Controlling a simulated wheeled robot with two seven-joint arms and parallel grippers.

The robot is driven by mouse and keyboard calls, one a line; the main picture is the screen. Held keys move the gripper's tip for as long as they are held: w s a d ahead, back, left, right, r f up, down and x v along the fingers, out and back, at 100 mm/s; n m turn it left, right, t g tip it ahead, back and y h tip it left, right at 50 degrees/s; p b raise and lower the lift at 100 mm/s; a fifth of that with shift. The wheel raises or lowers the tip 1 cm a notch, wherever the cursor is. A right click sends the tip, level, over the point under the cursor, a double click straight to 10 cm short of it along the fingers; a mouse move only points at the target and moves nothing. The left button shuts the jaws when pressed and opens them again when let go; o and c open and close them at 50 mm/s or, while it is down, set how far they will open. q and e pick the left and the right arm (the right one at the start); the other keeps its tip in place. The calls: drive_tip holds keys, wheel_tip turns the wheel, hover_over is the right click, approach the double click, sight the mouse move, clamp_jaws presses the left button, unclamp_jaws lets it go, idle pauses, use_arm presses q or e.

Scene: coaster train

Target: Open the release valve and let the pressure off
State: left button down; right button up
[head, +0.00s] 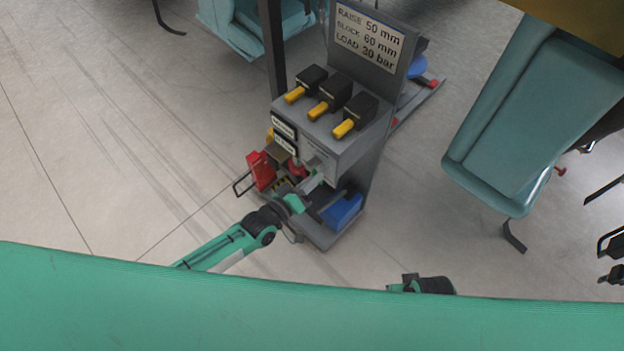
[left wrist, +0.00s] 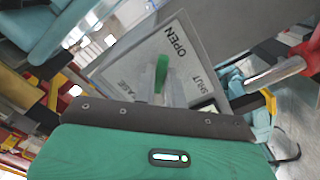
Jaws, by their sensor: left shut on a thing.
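The release valve is on the front of a grey pump stand (head: 338,150). In the left wrist view its grey plate (left wrist: 125,65) reads OPEN and SHUT, with a partly covered word ending in "ASE". A green valve handle (left wrist: 161,72) stands up in front of the plate, between me and the lettering. My left gripper (head: 315,182) reaches to the stand's front below the label plates and is shut on the valve handle. Its fingertips are mostly hidden in both views. Of my right arm only a black and green part shows at the head view's lower edge; its gripper is not seen.
Three black blocks with yellow handles (head: 318,109) top the stand, below a sign (head: 369,40) reading raise 50 mm, block 60 mm, load 30 bar. A red part (head: 261,170) and a blue box (head: 342,211) are low on the stand.

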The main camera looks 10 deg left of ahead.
use_arm(q)
drive_tip(key=c, duration=1.5)
unclamp_jaws()
drive_tip(key=shift+o, duration=0.2)
drive_tip(key=v, duration=1.4)
use_arm(e)
drive_tip(key=shift+f, duration=0.2)
use_arm(q)
drive_tip(key=shift+w, duration=0.1)
use_arm(e)
drive_tip(key=shift+r, duration=0.1)
drive_tip(key=shift+a, duration=0.1)
